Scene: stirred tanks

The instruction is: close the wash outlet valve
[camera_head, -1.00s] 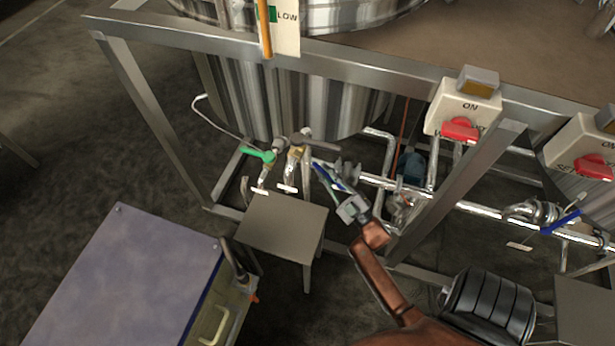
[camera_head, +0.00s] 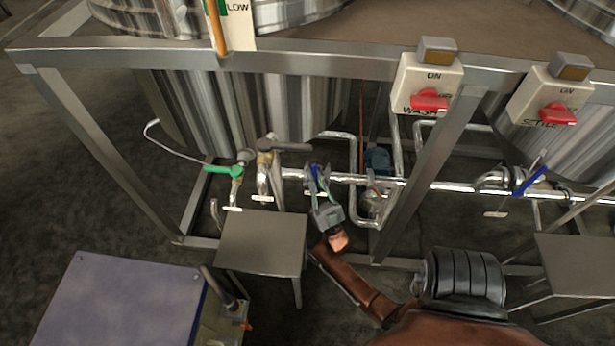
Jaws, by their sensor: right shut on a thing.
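The wash outlet valve, with a blue lever handle (camera_head: 314,172), sits on the silver pipe below the left tank. My right gripper (camera_head: 318,192) comes up from below and is shut on the blue handle. The fingers cover part of the handle and valve body, so the exact lever angle is hard to tell. My left gripper is not in view.
To the left are a green-handled valve (camera_head: 222,170) and a grey-handled valve (camera_head: 290,147). A small grey table (camera_head: 262,243) stands beside my right arm. A steel frame post (camera_head: 428,175) rises to the right. Another blue-handled valve (camera_head: 530,178) is further right.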

